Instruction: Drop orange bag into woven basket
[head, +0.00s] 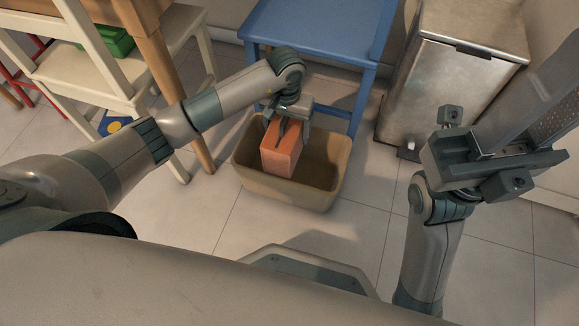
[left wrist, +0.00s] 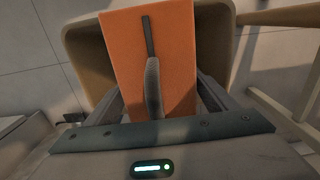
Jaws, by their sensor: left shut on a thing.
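The orange bag (head: 282,148) is an upright, box-shaped bag with a dark strap on its face. My left gripper (head: 288,124) is shut on it from above, with a finger on either side. The bag also shows in the left wrist view (left wrist: 178,50), between the fingers. The tan woven basket (head: 318,196) stands on the floor. The bag is over the left part of its opening, with its lower end close to the front-left rim; I cannot tell how deep it is. My right gripper (head: 530,115) is raised at the right, its fingertips cut off by the frame.
A blue stool or chair (head: 315,28) stands right behind the basket. A metal pedal bin (head: 455,75) stands behind at the right. A white chair (head: 90,65) with a green item on it is at the left. The tiled floor in front of the basket is clear.

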